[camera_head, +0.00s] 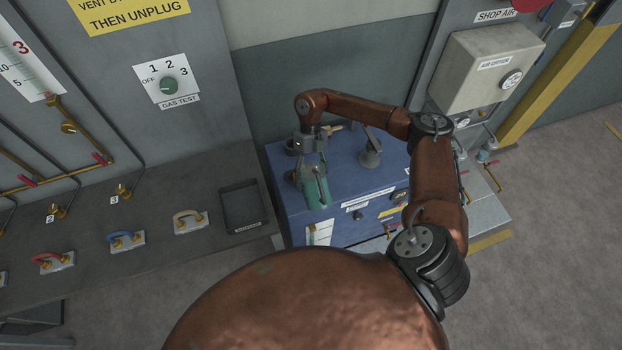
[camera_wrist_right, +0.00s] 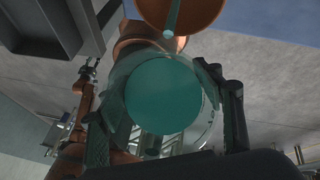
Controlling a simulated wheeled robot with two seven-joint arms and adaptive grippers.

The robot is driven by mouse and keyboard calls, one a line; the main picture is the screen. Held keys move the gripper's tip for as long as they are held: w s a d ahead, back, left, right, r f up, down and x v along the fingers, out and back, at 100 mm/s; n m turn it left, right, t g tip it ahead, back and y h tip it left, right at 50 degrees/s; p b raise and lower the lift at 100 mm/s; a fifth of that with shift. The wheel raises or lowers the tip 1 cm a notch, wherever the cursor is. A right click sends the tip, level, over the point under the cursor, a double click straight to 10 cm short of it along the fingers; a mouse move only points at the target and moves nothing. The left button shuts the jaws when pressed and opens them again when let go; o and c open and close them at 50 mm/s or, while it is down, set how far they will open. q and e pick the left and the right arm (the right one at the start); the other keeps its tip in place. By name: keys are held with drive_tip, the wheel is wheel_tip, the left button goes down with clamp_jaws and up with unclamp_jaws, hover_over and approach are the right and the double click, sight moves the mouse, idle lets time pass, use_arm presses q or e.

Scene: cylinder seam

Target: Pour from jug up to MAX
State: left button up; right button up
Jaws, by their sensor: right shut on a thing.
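My right gripper (camera_head: 312,160) is above the blue cabinet (camera_head: 285,215), shut on the jug (camera_head: 317,188), which is clear with green liquid inside. In the right wrist view the jug (camera_wrist_right: 162,95) sits between the two dark fingers, and the round green liquid surface fills much of its width. A narrow green strip (camera_wrist_right: 173,15) shows above the jug against a copper-coloured shape; I cannot tell whether it is a stream. No MAX mark is readable.
A grey funnel-like fitting (camera_head: 370,156) stands on the cabinet top, right of the jug. A dark empty tray (camera_head: 243,207) lies on the bench at left, beside coloured handles. A beige box (camera_head: 490,65) with a dial hangs on the wall at right.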

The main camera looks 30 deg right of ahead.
drive_tip(key=shift+r+g+b, duration=0.2)
drive_tip(key=shift+g+b, duration=0.1)
drive_tip(key=shift+b, duration=0.05)
idle(0.4)
drive_tip(key=shift+r, duration=0.2)
drive_tip(key=shift+g+b, duration=0.35)
drive_tip(key=shift+g, duration=0.05)
idle(0.8)
drive_tip(key=shift+r+g+y, duration=0.2)
drive_tip(key=shift+g+y, duration=0.1)
drive_tip(key=shift+r, duration=0.1)
drive_tip(key=shift+r+g+b, duration=0.3)
drive_tip(key=shift+g+b, duration=0.3)
drive_tip(key=shift+b, duration=0.5)
idle(3.8)
